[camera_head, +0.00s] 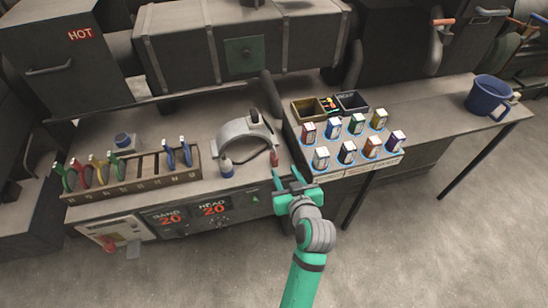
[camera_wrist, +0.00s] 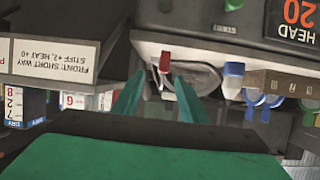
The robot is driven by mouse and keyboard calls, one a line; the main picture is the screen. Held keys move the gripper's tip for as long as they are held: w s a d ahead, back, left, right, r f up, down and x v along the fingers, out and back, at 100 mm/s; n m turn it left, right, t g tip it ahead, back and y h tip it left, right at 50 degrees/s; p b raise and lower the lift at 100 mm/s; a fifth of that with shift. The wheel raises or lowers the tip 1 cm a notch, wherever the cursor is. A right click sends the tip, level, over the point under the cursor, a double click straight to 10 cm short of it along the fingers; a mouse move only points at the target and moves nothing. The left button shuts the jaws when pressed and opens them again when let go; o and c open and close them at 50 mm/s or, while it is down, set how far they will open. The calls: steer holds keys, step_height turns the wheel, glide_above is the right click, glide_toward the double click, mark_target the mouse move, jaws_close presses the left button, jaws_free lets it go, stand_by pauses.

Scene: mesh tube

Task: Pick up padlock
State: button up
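I cannot make out a padlock for certain in either view. My gripper (camera_head: 288,180) is in front of the bench edge, between the grey curved band and the box tray. Its teal fingers are apart with nothing held; they also show in the wrist view (camera_wrist: 159,80). Beyond the fingertips there is a small red-topped object (camera_wrist: 164,62), which in the head view (camera_head: 275,158) stands near the bench's front edge.
The grey curved band (camera_head: 233,133) lies on the bench. A tray (camera_head: 337,173) of several small labelled boxes stands right of my gripper. A wooden rack (camera_head: 130,181) with coloured-handled tools is at left. A blue mug (camera_head: 487,98) stands far right. Dark machinery runs behind.

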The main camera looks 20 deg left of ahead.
mark_target(275, 159)
steer(key=x, duration=0.4)
steer(key=r+x, duration=0.1)
steer(key=x, duration=0.1)
steer(key=shift+a, duration=0.2)
steer(key=shift+a+x, duration=0.25)
steer(key=shift+x, duration=2.4)
steer(key=shift+s+f, duration=0.1)
steer(key=shift+s, duration=0.1)
steer(key=shift+c, duration=0.3)
jaws_close()
